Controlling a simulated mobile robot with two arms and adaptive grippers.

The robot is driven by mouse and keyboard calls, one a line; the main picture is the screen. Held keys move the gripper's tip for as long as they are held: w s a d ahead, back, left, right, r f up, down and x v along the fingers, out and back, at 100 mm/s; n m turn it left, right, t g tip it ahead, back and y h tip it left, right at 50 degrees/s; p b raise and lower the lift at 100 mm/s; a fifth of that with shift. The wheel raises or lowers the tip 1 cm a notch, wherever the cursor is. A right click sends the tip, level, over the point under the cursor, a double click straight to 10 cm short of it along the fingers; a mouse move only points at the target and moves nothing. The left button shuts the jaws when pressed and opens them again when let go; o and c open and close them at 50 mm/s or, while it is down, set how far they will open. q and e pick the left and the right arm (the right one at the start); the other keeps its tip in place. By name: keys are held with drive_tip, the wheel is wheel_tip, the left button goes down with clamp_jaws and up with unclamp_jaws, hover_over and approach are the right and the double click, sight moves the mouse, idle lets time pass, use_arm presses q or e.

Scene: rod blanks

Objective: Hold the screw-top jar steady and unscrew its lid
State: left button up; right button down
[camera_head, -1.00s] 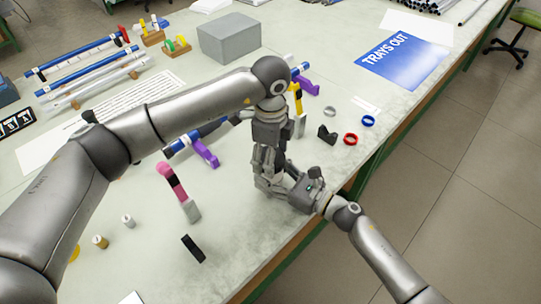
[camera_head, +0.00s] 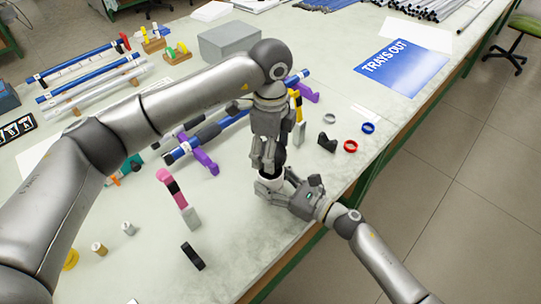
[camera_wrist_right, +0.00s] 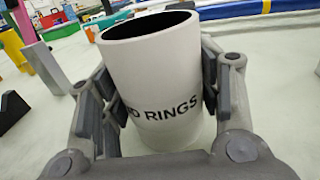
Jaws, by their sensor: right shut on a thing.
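The screw-top jar (camera_wrist_right: 160,75) is a white cylinder in the right wrist view, slightly tilted in the picture, with "D RINGS" lettering showing. Its top is open, with a dark inside and no lid on it. In the head view the jar (camera_head: 266,184) stands on the bench near the front edge, partly covered by my grippers. My right gripper (camera_head: 283,187) is shut around its sides, one finger pad on each side (camera_wrist_right: 160,100). My left gripper (camera_head: 269,158) points down just above the jar. Something dark shows by its fingers; I cannot tell whether it is the lid.
A pink-and-black piece on a grey block (camera_head: 180,200) and a black block (camera_head: 193,256) stand left of the jar. A black V-shaped piece (camera_head: 327,143), a red ring (camera_head: 350,146) and a blue ring (camera_head: 368,128) lie right. A grey box (camera_head: 229,41) is behind.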

drive_tip(key=shift+c, duration=1.8)
unclamp_jaws()
drive_tip(key=v, duration=1.2)
